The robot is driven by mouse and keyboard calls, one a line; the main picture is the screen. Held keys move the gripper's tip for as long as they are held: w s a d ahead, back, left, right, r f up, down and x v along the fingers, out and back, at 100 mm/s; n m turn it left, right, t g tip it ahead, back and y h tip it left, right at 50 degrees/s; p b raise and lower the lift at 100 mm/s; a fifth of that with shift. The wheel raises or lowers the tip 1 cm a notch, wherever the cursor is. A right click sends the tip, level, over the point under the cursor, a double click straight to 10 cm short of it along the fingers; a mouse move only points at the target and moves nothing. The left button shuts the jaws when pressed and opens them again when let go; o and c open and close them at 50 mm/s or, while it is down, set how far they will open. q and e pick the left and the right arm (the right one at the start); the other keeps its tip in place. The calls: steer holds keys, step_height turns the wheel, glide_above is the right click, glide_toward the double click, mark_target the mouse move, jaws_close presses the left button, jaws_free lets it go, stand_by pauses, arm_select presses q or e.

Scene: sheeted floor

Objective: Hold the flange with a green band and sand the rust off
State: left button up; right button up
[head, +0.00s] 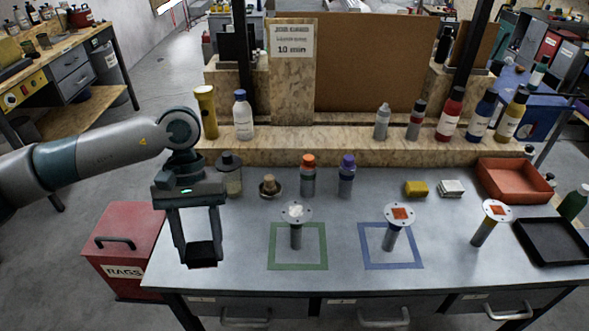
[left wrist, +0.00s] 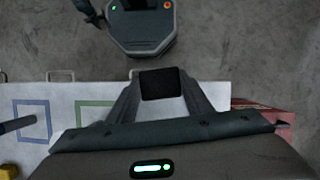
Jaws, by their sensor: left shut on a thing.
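Three flanges with round plates on stems stand on the grey bench in the head view. One flange (head: 296,236) stands in a green taped square (head: 283,267) and has a pale patch on top. Another flange (head: 391,237) with a rust-orange patch stands in a blue taped square (head: 417,265). A third flange (head: 482,234) with an orange patch stands at the right. I cannot make out a green band on any stem. My left gripper (head: 203,255) is shut on a black block (left wrist: 162,84), left of the green square and apart from the flanges. My right gripper is out of view.
A yellow sponge (head: 416,188) and white pad (head: 451,188) lie at the back right. A red tray (head: 515,182) and black tray (head: 552,241) lie at the right. Several bottles line the back shelf. A red rags bin (head: 121,268) stands left of the bench.

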arm_select(q)
steer(key=w+d+r+n+t+h, duration=0.1)
steer(key=w+d+r+n+t, duration=0.1)
steer(key=d+n, duration=0.4)
steer(key=w+d+r+n+t+h, duration=0.1)
steer(key=w+d+r+n, duration=0.3)
steer(key=w+d+n, duration=0.2)
steer(key=w+d+r+n+t+h+b, duration=0.1)
steer(key=w+d+r+n+t, duration=0.1)
steer(key=d+n, duration=0.4)
steer(key=shift+w+d+r+n+t+h, duration=0.35)
steer(key=shift+w+r+n, duration=0.35)
steer(key=shift+w, duration=0.45)
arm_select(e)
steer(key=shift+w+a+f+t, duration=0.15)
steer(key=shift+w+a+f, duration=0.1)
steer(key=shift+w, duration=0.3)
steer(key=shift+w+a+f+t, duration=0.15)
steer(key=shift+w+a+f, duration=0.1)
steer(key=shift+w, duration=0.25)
